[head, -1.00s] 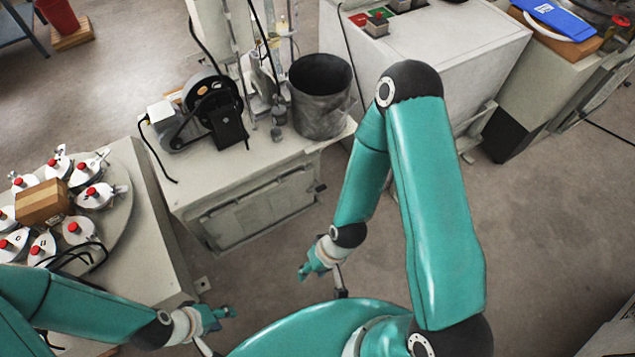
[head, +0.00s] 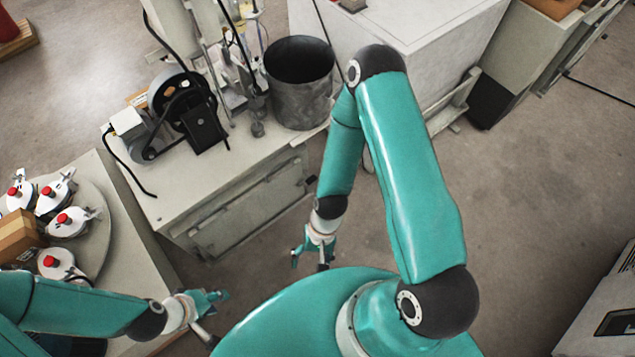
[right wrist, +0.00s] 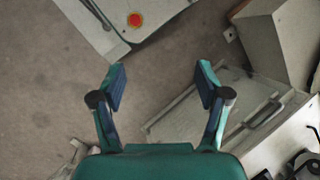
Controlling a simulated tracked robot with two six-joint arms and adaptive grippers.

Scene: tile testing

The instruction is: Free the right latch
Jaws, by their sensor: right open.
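A pale front panel (head: 245,212) with a raised frame is set in the side of the cabinet below the bench top. It also shows in the right wrist view (right wrist: 205,118), beyond and right of my fingers, with a bar-like fitting (right wrist: 264,113) near one end. A small dark fitting (head: 310,183) shows at the panel's right end; I cannot tell if it is the right latch or how it stands. My right gripper (head: 310,262) is open and empty, apart from the panel; its spread fingers show in the wrist view (right wrist: 162,88). My left gripper (head: 216,315) looks open and empty.
A grey bucket (head: 300,95) and a motor unit (head: 185,110) stand on the bench above the panel. A round turntable (head: 95,235) with several red-capped vessels is at left. A red button (right wrist: 135,20) shows at the wrist view's top.

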